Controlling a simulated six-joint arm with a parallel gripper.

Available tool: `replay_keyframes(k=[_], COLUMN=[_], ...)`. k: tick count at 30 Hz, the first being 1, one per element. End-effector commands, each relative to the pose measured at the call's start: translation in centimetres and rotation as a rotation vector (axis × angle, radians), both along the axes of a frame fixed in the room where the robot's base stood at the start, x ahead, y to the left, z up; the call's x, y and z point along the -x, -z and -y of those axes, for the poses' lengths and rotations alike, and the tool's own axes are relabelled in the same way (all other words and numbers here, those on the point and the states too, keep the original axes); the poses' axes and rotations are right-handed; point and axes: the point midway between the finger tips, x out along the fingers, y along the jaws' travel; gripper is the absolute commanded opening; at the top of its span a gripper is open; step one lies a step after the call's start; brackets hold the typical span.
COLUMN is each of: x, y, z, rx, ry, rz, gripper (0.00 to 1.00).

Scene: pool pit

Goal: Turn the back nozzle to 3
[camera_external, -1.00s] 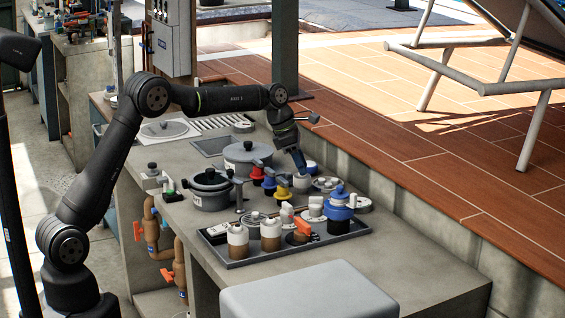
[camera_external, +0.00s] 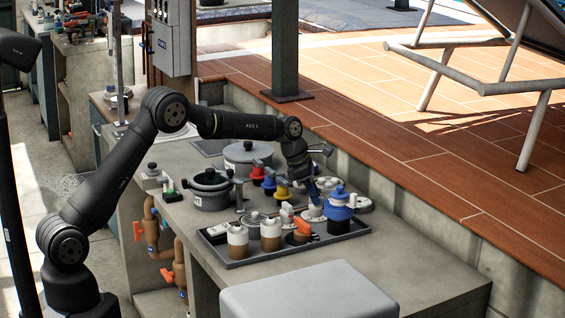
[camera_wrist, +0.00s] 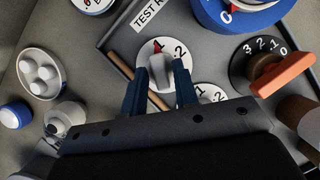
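My gripper (camera_external: 313,196) points down over a white numbered dial (camera_external: 313,214) at the back of the dark tray. In the wrist view, the blue fingers (camera_wrist: 160,80) are open and straddle the pale grey knob (camera_wrist: 160,73) of this white dial (camera_wrist: 186,78). Small gaps seem to show on both sides of the knob. A red mark sits at the dial's far edge by a digit that looks like 1, with a 2 to its right. The other digits are hidden. A second white dial (camera_wrist: 211,92) lies nearer, mostly covered by my gripper.
A blue-based dial (camera_wrist: 240,14) stands close on the right, and an orange-handled dial (camera_wrist: 283,73) marked 0 to 3 is nearer right. Pots (camera_external: 210,190) and coloured knobs (camera_external: 281,192) crowd the left. A brown rod lies beside the knob.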

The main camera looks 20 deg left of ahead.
Motion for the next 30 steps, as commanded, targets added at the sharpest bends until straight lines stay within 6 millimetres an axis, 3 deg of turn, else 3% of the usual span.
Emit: replay_keyframes(k=[1, 3, 17, 30], x=[0.00, 0.00, -0.03, -0.25], y=[0.00, 0.02, 0.23, 0.40], z=[-0.01, -0.01, -0.08, -0.06], rx=[0.000, 0.000, -0.001, -0.002], ry=[0.000, 0.000, 0.058, 0.402], rz=[0.000, 0.000, -0.004, -0.005], gripper=[0.13, 0.00, 0.00, 0.00])
